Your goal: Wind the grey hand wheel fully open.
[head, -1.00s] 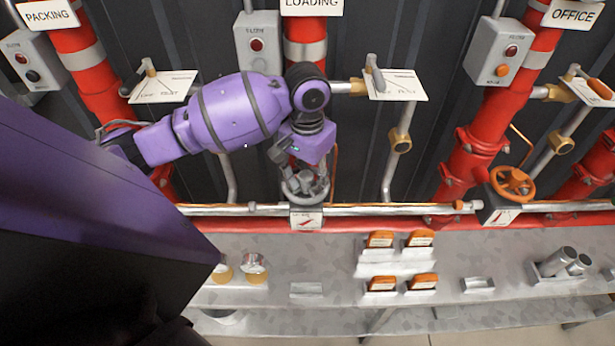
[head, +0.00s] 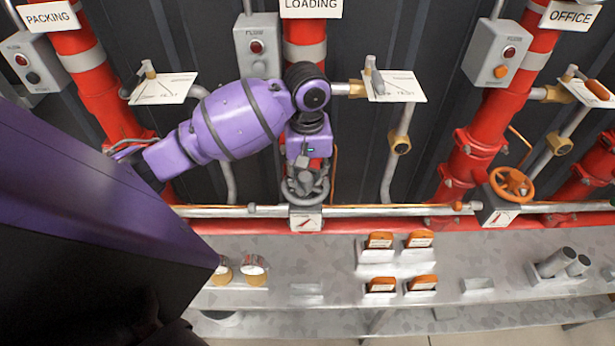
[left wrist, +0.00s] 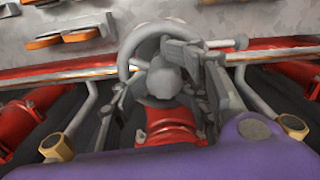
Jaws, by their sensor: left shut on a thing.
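The grey hand wheel (head: 322,190) is on the red pipe under the LOADING sign, above a small white dial plate (head: 306,222) with a red mark. My left gripper (head: 304,182) is at the wheel from above and hides part of its rim and middle. In the left wrist view the grey wheel rim (left wrist: 133,42) curves around a rounded hub. The dark fingers of my left gripper (left wrist: 165,85) lie across the wheel, shut on it. The exact contact points are partly hidden. My right gripper is not in view.
An orange hand wheel (head: 511,184) is on the OFFICE pipe at right. A grey switch box (head: 259,48) and a white lever plate (head: 397,86) flank the middle pipe. A grey bench (head: 450,262) below holds orange-topped blocks, gauges and cylinders.

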